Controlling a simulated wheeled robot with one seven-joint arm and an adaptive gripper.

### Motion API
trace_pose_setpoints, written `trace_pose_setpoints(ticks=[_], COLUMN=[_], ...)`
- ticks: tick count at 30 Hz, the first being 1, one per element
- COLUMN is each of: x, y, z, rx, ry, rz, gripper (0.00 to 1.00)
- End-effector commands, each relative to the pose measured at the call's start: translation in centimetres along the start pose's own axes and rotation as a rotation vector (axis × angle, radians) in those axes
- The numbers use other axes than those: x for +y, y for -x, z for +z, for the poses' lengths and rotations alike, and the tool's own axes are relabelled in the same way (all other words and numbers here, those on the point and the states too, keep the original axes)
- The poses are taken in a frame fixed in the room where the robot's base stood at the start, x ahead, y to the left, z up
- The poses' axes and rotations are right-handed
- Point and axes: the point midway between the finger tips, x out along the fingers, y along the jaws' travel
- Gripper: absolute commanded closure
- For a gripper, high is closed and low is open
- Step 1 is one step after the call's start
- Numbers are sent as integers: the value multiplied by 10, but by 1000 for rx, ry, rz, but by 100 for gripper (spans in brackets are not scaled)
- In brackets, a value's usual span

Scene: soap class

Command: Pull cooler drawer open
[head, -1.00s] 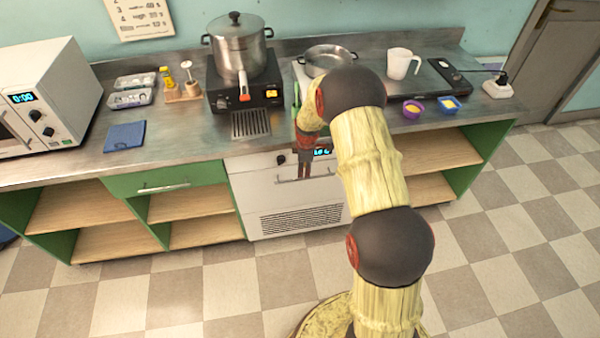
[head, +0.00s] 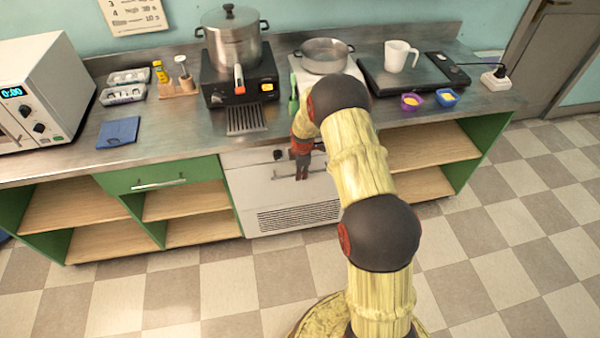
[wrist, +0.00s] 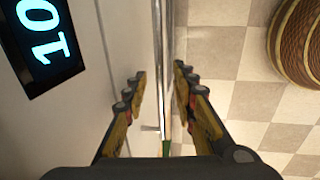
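The cooler is the white front (head: 262,202) under the counter, with a vent grille low down. Its drawer appears closed. The drawer's metal handle (head: 285,177) shows to the left of my gripper (head: 302,175), which is in front of it and hides part of it. In the wrist view, the thin handle bar (wrist: 157,60) runs between the two fingers of my gripper (wrist: 160,80). The fingers are open, with gaps on both sides of the bar. The cooler's lit display (wrist: 46,42) is at upper left there; my arm hides it in the head view.
A green drawer (head: 158,180) and open shelves (head: 75,207) are left of the cooler. More shelves (head: 420,150) are to the right. A pot (head: 231,42), a pan (head: 325,55) and a mug (head: 401,56) stand on the counter. The tiled floor (head: 230,290) in front is clear.

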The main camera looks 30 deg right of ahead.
Motion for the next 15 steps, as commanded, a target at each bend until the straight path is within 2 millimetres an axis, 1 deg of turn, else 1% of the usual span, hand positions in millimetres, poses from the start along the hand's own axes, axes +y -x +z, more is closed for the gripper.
trace_pose_setpoints(ticks=[7,15], x=[0,0], y=[0,0], z=[0,0], rx=[0,0], ry=[0,0], rz=[1,1], gripper=[73,88])
